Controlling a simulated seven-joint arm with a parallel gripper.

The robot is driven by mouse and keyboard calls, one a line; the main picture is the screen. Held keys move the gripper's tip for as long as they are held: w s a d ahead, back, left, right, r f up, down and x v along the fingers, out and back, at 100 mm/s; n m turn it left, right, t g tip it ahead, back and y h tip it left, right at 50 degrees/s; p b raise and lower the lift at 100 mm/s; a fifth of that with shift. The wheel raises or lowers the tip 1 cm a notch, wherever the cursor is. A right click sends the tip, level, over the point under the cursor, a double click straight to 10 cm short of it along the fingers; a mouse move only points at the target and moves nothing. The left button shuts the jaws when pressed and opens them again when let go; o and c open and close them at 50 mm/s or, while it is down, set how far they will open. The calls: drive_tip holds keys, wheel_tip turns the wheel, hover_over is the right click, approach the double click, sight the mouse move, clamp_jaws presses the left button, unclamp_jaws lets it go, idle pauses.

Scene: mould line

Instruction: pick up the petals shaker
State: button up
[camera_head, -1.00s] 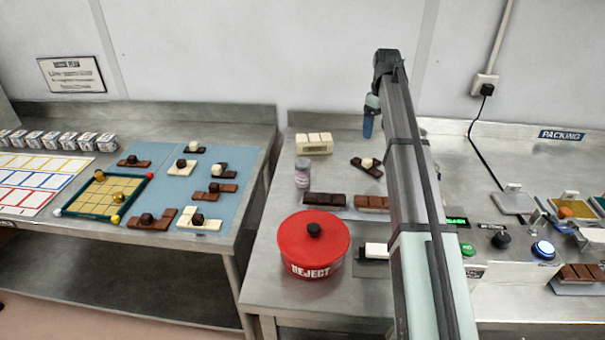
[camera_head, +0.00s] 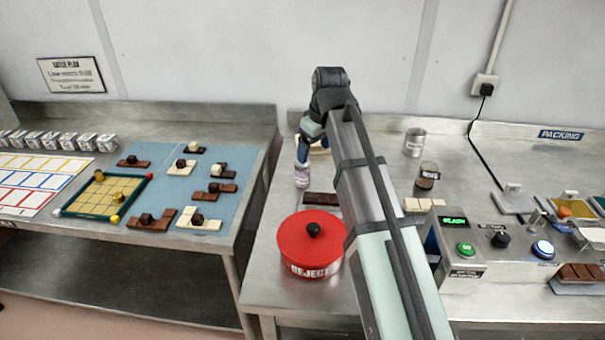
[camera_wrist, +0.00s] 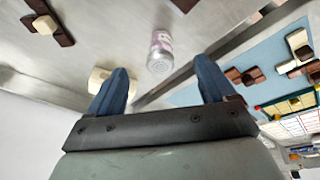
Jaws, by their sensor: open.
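The petals shaker (camera_head: 303,175) is a small pale jar with a pinkish label, standing upright on the steel table behind the red pot. In the wrist view the shaker (camera_wrist: 160,50) lies just beyond the fingertips, roughly centred between them, not touching either finger. My gripper (camera_head: 302,150) is close behind the shaker in the head view, with blue fingers partly hidden by my arm. In the wrist view my gripper (camera_wrist: 162,78) is open and empty, its two fingers wide apart.
A red REJECT pot (camera_head: 312,243) stands in front of the shaker. A dark chocolate bar (camera_head: 321,199) lies beside it. A cream block (camera_wrist: 108,85) is next to one finger in the wrist view. A brown jar (camera_head: 428,176) and metal cup (camera_head: 414,142) stand farther right.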

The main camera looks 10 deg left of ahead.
sight(301, 171)
drive_tip(key=w+a+f+m, duration=0.1)
drive_tip(key=f, duration=0.1)
drive_tip(key=w+f+m+t, duration=0.1)
drive_tip(key=f, duration=0.2)
drive_tip(key=w+a+f+m+y, duration=0.1)
drive_tip(key=f, duration=0.1)
drive_tip(key=shift+w+a+f, duration=0.3)
drive_tip(key=shift+f, duration=0.05)
drive_tip(key=shift+w+a+x, duration=0.1)
drive_tip(key=shift+x, duration=1.25)
drive_tip(key=shift+w+a+x, duration=0.1)
drive_tip(key=shift+w+x, duration=0.05)
drive_tip(key=shift+x, duration=1.15)
drive_tip(key=shift+r, duration=0.1)
drive_tip(key=shift+c, duration=0.3)
drive_tip(key=c, duration=1.1)
